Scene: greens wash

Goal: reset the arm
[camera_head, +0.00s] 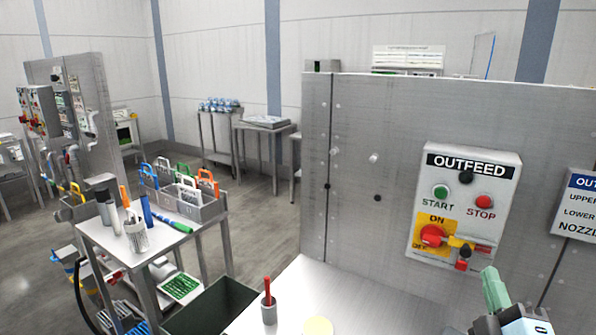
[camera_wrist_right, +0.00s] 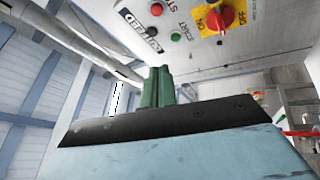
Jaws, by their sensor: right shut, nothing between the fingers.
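My right gripper (camera_head: 494,290) shows at the bottom right of the head view, with green fingers pointing up. It is shut and empty, below the OUTFEED control box (camera_head: 462,205) and apart from it. In the right wrist view the green fingers (camera_wrist_right: 158,88) are together, with the control box's buttons and red-and-yellow switch (camera_wrist_right: 225,17) beyond them. In the head view the box has a green START button, a red STOP button and a red rotary switch. My left gripper is not in view.
A grey metal panel (camera_head: 400,130) stands behind the worktop (camera_head: 330,285). A cup with a red-handled tool (camera_head: 268,302) and a pale yellow round thing (camera_head: 318,326) are on the worktop. A side table with bottles, brushes and a caddy (camera_head: 205,212) stands at left.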

